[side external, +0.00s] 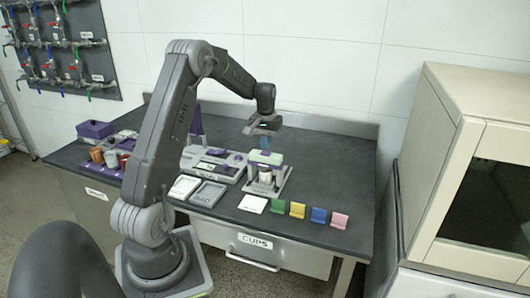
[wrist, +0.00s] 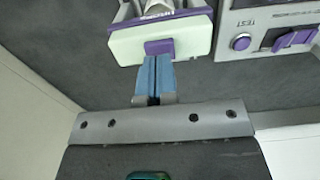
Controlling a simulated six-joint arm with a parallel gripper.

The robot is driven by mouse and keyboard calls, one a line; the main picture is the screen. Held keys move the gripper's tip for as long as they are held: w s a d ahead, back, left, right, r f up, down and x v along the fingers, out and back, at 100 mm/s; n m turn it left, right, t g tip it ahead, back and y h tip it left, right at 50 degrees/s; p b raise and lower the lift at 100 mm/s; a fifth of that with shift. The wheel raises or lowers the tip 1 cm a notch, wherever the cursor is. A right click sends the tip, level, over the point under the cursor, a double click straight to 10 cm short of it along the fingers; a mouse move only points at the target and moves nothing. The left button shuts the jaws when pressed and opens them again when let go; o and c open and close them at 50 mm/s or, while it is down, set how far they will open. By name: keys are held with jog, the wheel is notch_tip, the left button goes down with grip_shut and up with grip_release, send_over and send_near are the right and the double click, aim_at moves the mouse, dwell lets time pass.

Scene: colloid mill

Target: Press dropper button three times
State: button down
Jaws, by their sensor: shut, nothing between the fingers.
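The dropper is a stand with a pale green head (side external: 264,157), on the right part of the bench. In the wrist view its pale head (wrist: 118,45) carries a purple button (wrist: 158,47). My gripper (side external: 265,150) is directly above the head, pointing down. Its blue fingers are shut together with nothing between them. In the wrist view the gripper tips (wrist: 154,62) overlap the lower edge of the button; I cannot tell whether they touch it. A small white cup (side external: 265,175) stands in the dropper's base below the head.
A grey and purple machine (side external: 213,165) stands left of the dropper. Its round purple button (wrist: 241,42) shows in the wrist view. Green (side external: 278,205), yellow (side external: 297,210), blue (side external: 319,215) and pink (side external: 339,220) holders line the front edge. Bench right of the dropper is clear.

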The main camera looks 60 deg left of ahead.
jog(key=shift+f, duration=0.9)
dwell(0.7)
dwell(0.3)
jog(key=shift+r, duration=3.8)
jog(key=shift+f, duration=2.5)
jog(key=shift+f, duration=0.75)
